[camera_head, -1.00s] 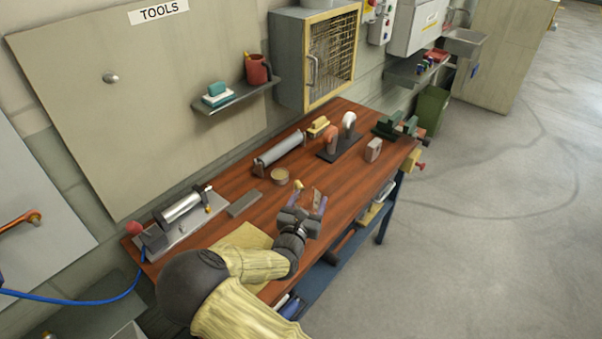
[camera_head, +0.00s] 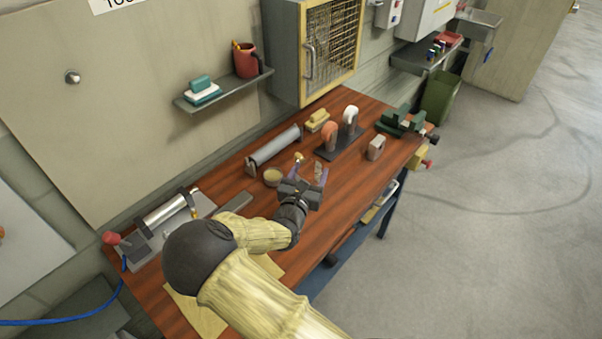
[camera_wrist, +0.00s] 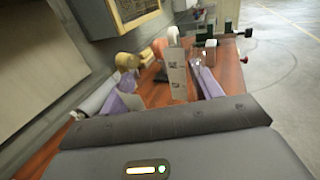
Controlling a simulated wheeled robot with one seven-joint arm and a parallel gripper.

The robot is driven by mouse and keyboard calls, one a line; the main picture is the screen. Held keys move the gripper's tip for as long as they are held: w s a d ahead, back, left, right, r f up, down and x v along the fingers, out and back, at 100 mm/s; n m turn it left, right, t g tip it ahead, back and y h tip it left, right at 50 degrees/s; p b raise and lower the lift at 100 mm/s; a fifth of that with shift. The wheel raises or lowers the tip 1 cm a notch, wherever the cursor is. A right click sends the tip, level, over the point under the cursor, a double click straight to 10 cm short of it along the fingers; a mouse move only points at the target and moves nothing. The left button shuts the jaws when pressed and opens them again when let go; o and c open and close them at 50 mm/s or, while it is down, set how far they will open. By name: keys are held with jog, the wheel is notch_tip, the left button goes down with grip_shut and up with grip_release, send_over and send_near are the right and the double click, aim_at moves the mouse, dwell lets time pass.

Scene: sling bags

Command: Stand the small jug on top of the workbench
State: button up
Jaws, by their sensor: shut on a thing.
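The workbench (camera_head: 350,190) has a long reddish wooden top, which also shows in the wrist view (camera_wrist: 231,72). My gripper (camera_head: 309,167) is over the middle of this top, its two purple fingers pointing toward the far end. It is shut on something. A brass-yellow piece shows at the left fingertip and a pale panel with dark marks (camera_wrist: 177,72) shows beside the right finger. I cannot tell whether either belongs to the small jug, and no jug shape is clear. The gripper's height above the wood is hard to judge.
A round tin (camera_head: 272,177) and a grey roller (camera_head: 273,149) are left of my gripper. Beyond are a yellow block (camera_head: 317,121), a dark stand (camera_head: 340,146), a small grey block (camera_head: 376,148) and a green vise (camera_head: 400,121). A red mug (camera_head: 246,60) stands on the wall shelf.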

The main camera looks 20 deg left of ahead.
jog(key=shift+s+a, duration=0.2)
jog(key=shift+s, duration=0.3)
jog(key=shift+w+f+p, duration=0.15)
jog(key=shift+f+p, duration=0.35)
jog(key=shift+f, duration=2.35)
notch_tip(320, 180, down, 4)
jog(key=shift+r+p, duration=0.15)
jog(key=shift+p, duration=0.2)
jog(key=shift+w+d+f, duration=0.1)
jog(key=shift+w+f, duration=0.05)
jog(key=shift+f, duration=0.1)
jog(key=shift+s+f, duration=0.1)
jog(key=shift+s, duration=0.15)
jog(key=o, duration=1.1)
jog(key=shift+w, duration=0.15)
